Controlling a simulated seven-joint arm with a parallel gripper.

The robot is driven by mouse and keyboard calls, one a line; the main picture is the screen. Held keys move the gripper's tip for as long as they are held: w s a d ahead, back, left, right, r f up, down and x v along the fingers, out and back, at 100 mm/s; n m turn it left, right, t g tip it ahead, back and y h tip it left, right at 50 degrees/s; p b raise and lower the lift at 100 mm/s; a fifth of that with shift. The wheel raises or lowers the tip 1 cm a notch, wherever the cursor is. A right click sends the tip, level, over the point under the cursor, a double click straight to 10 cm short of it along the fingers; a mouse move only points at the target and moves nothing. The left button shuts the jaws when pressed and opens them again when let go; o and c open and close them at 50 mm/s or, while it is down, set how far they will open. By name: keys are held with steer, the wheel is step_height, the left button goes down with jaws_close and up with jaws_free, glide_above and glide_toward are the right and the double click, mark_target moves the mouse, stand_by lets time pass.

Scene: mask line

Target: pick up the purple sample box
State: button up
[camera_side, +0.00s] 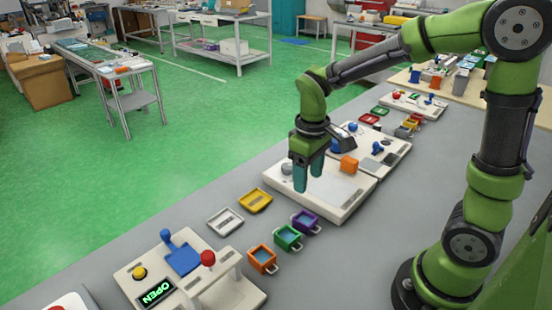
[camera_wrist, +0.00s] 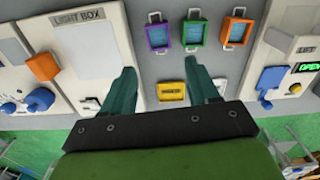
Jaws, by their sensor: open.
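The purple sample box (camera_side: 305,221) sits on the grey table (camera_side: 345,250) at the end of a row with a green box (camera_side: 288,238) and an orange box (camera_side: 262,258). It is an open-topped box with a small handle and a blue inside. In the wrist view the purple box (camera_wrist: 157,36) is at the top middle, beyond my fingertips and apart from them. My gripper (camera_side: 308,178) is open and empty, pointing down above the light box (camera_side: 348,206). In the wrist view its two teal fingers (camera_wrist: 160,78) are spread wide, with bare table and a yellow tray's edge between them.
A yellow tray (camera_side: 255,200) and a white tray (camera_side: 225,221) lie near the row. A panel (camera_side: 130,284) with a lit OPEN sign, blue plate and red knob stands at the near end.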

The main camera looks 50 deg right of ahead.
mark_target(305, 218)
step_height(305, 218, down, 14)
steer(key=shift+d+f, duration=0.15)
stand_by(0.4)
steer(key=shift+c, duration=0.4)
